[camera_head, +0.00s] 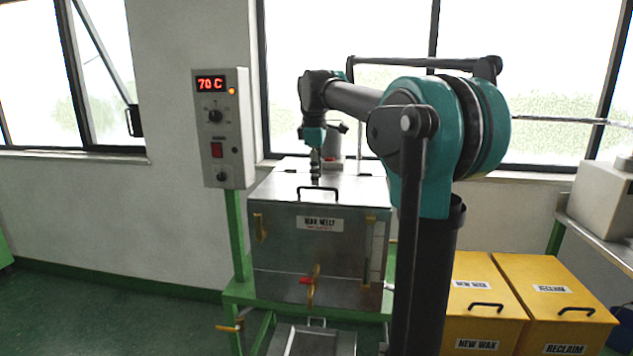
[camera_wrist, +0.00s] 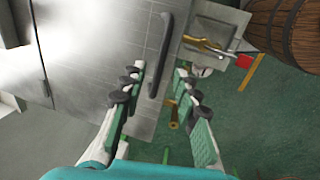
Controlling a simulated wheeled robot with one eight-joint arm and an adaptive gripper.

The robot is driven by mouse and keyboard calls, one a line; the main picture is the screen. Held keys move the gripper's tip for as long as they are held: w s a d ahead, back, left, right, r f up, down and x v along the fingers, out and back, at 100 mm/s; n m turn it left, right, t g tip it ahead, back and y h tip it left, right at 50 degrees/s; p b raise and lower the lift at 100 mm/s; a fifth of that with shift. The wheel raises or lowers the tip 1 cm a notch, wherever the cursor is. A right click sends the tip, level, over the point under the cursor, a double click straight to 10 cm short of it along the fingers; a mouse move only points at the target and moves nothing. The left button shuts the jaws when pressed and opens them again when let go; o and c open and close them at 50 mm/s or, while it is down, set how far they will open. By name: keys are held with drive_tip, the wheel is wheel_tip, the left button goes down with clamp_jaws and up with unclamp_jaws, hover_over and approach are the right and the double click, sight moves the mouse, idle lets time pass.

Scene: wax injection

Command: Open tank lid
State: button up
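The metal wax tank (camera_head: 285,270) stands on a green frame in the middle of the head view. Its lid (camera_head: 272,188) looks shut, with a dark bar handle (camera_head: 317,190) near its front edge. My gripper (camera_head: 315,180) points down above the lid, close to the handle. In the wrist view, the handle (camera_wrist: 158,60) shows between the two spread fingers of my gripper (camera_wrist: 160,75). The fingers are open, with a gap on each side of the bar. I cannot tell whether the fingertips reach down to the handle's height.
A control box (camera_head: 226,130) reading 70 C stands left of the tank. Yellow bins (camera_head: 485,300) stand at the right. A red-handled valve (camera_head: 311,283) sticks out of the tank front above a metal tray (camera_head: 312,340). A wooden barrel (camera_wrist: 290,30) shows in the wrist view.

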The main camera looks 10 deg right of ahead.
drive_tip(key=shift+w+d+f, duration=0.1)
drive_tip(key=shift+w+f, duration=0.05)
drive_tip(key=shift+f, duration=0.5)
drive_tip(key=shift+w+f, duration=0.1)
drive_tip(key=shift+f, duration=0.55)
clamp_jaws()
